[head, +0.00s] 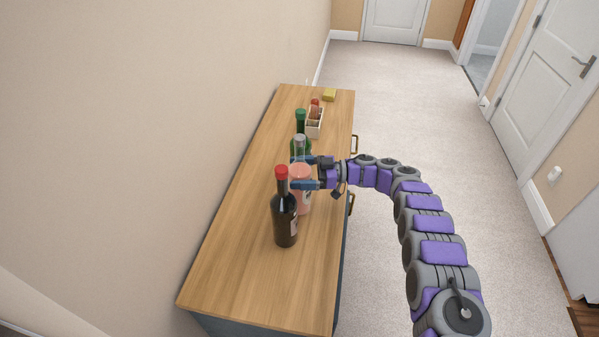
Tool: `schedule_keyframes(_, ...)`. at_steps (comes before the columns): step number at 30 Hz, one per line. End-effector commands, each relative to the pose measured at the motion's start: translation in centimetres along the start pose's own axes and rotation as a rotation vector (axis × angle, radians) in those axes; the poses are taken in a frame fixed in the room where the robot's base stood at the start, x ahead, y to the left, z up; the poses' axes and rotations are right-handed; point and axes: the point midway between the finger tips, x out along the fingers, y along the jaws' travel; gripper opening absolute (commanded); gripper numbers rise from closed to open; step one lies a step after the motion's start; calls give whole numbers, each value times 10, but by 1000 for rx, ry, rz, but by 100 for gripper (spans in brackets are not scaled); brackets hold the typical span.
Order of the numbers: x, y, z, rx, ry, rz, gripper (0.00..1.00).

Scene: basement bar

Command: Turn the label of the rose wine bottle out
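The rose wine bottle (302,204) stands upright on the wooden cabinet top, with pink wine and a pale grey top. Part of a whitish label shows low on its right side, and the dark bottle in front hides some of its left side. My gripper (301,172) reaches in from the right at the bottle's upper body. Its two blue fingers are spread, one on the near side and one on the far side of the bottle. I cannot tell whether both fingers press on the glass.
A dark wine bottle (284,219) with a red top stands close in front. The cabinet top (255,275) is clear at the near end. A wall runs along the left.

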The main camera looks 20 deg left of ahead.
Motion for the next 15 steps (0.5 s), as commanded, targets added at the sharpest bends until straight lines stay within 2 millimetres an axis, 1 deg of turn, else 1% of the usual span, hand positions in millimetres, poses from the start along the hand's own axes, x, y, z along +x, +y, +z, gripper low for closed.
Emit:
schedule_keyframes(5, 0, 1, -2, -1, 2, 12, 96)
schedule_keyframes(15, 0, 0, -2, 1, -2, 126, 96)
